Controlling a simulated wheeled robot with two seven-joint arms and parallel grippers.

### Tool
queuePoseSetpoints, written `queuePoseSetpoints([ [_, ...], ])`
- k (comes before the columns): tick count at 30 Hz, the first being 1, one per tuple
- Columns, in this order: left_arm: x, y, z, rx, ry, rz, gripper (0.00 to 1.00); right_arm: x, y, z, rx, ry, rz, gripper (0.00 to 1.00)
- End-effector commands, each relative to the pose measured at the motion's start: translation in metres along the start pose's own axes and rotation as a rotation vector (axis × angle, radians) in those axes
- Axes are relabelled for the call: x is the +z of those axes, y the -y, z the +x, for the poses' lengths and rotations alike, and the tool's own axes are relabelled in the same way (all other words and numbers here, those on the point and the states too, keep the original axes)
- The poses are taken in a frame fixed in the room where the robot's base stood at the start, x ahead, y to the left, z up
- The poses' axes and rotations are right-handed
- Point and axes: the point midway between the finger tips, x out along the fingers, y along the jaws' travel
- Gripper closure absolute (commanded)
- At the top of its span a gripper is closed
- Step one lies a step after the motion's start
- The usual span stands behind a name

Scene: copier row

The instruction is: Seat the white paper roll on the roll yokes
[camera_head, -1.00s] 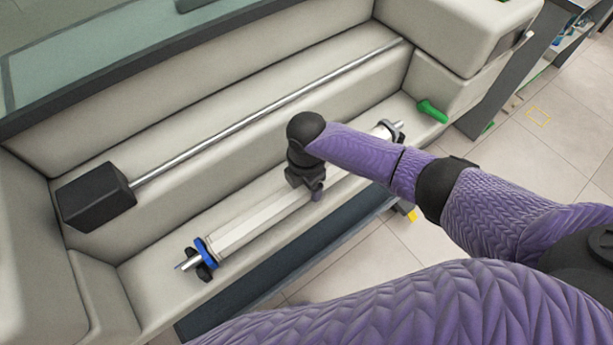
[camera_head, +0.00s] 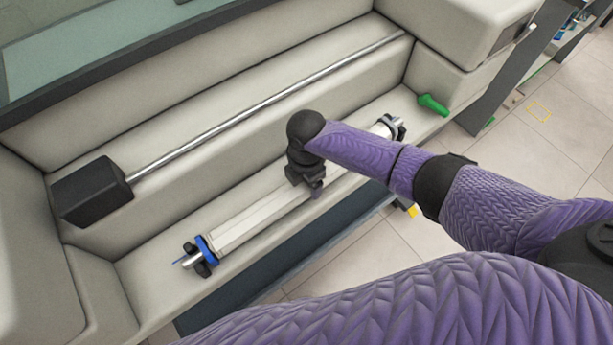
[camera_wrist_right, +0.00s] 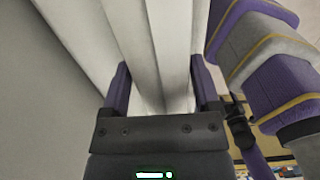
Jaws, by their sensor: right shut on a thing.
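The long white paper roll (camera_head: 255,220) lies slantwise along the machine's lower ledge, with a blue ring (camera_head: 207,248) near its left end. The roll yokes are black: the left yoke (camera_head: 203,269) and the right yoke (camera_head: 399,130). The roll's silver shaft ends lie between the yokes' black prongs; whether they bear fully on them is hard to tell. My right gripper (camera_head: 313,190) comes down over the roll's middle and is shut on it. In the right wrist view its purple fingers (camera_wrist_right: 161,88) flank the white roll (camera_wrist_right: 160,45). My left gripper is out of view.
A silver rod (camera_head: 270,103) runs behind the roll from a black box (camera_head: 92,192). A green lever (camera_head: 433,104) stands beyond the right yoke. The ledge (camera_head: 150,255) has a raised back wall and a dark front panel (camera_head: 345,228). Open floor lies in front.

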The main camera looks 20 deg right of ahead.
Motion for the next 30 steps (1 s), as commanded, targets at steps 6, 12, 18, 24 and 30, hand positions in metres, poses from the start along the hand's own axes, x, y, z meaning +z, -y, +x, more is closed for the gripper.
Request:
queuePoseSetpoints([
  [6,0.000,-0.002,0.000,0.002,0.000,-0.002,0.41,0.000,0.000,0.000,0.001,0.000,0.000,0.06],
  [12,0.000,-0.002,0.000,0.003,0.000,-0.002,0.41,0.000,0.000,0.001,0.000,0.000,0.000,0.00],
  [18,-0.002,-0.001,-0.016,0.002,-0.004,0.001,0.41,0.000,-0.001,-0.030,0.004,0.000,-0.002,0.00],
  [24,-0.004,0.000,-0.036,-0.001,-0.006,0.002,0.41,0.000,-0.001,-0.080,0.005,0.000,-0.002,0.00],
  [30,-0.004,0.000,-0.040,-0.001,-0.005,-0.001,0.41,0.000,0.000,-0.099,0.002,0.000,-0.001,0.00],
])
